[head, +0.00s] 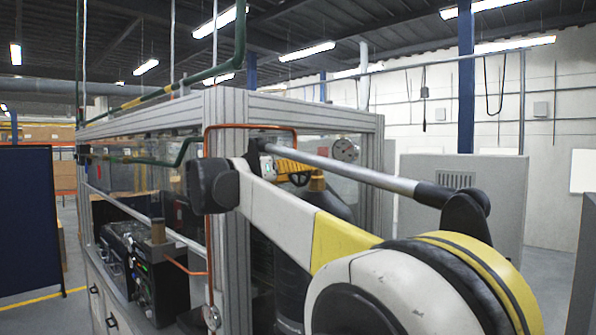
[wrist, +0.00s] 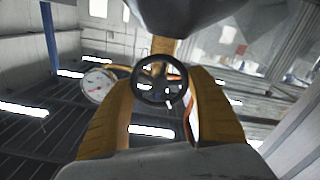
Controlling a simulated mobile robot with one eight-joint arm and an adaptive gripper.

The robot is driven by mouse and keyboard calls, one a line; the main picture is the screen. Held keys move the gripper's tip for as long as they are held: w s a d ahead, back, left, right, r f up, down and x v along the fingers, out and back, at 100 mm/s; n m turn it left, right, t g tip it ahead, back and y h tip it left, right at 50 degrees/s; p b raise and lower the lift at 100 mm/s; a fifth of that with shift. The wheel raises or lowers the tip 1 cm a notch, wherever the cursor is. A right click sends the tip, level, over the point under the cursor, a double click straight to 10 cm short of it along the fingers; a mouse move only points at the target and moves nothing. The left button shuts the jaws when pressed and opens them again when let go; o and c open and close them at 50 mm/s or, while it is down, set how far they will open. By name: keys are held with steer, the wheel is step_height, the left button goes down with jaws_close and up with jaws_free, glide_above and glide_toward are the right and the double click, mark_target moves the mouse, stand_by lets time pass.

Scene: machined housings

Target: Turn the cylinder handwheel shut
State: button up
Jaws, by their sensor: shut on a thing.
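The cylinder handwheel (wrist: 157,84) is a small black spoked wheel in the middle of the wrist view. My gripper (wrist: 163,82) has its two yellow fingers at the left and right of the wheel's rim, shut on it. In the head view the yellow fingers of my gripper (head: 291,168) reach the dark wheel (head: 299,179) above a dark cylinder (head: 320,205) with a tan top. My arm hides much of the cylinder there. How far the wheel is turned cannot be told.
A round white pressure gauge (head: 344,149) is close by; it also shows in the wrist view (wrist: 97,84). An aluminium frame post (head: 226,190) and an orange-red pipe (head: 250,127) stand left of my gripper. A grey cabinet (head: 465,205) stands at the right.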

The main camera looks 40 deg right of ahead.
steer(key=m, duration=0.6)
steer(key=shift+m, duration=0.4)
stand_by(0.4)
steer(key=o, duration=1.2)
steer(key=a, duration=0.8)
steer(key=s+a, duration=0.1)
steer(key=a, duration=0.3)
